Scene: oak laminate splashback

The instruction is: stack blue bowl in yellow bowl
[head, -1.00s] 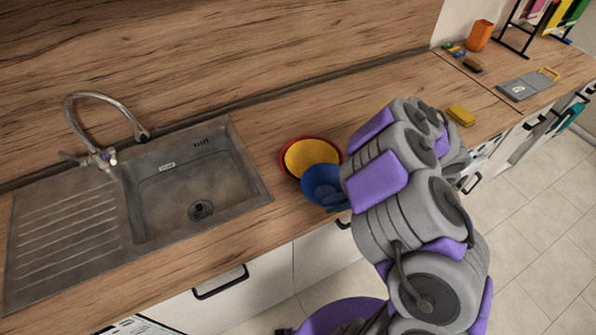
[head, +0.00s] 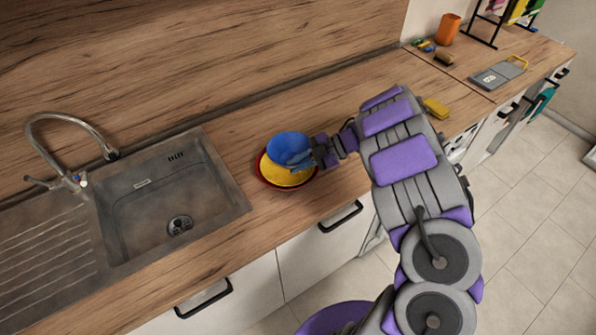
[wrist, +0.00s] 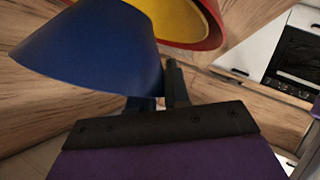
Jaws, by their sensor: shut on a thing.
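The blue bowl (head: 287,147) is held by its right side in my gripper (head: 308,163), in front of and partly covering the yellow bowl in the head view. In the wrist view the blue bowl (wrist: 95,50) fills the upper left, with its wall at the fingers of my gripper (wrist: 160,92). The yellow bowl (head: 284,177) sits inside a red bowl (head: 263,178) on the counter right of the sink. The yellow bowl (wrist: 180,18) and red bowl (wrist: 208,38) also show in the wrist view. Whether the blue bowl touches the yellow one cannot be told.
The steel sink (head: 165,215) and its tap (head: 75,135) are to the left. A yellow sponge (head: 436,108), a brown brush (head: 444,58), an orange cup (head: 448,28) and a grey board (head: 498,74) are at the right. The counter (head: 215,120) behind the bowls is clear.

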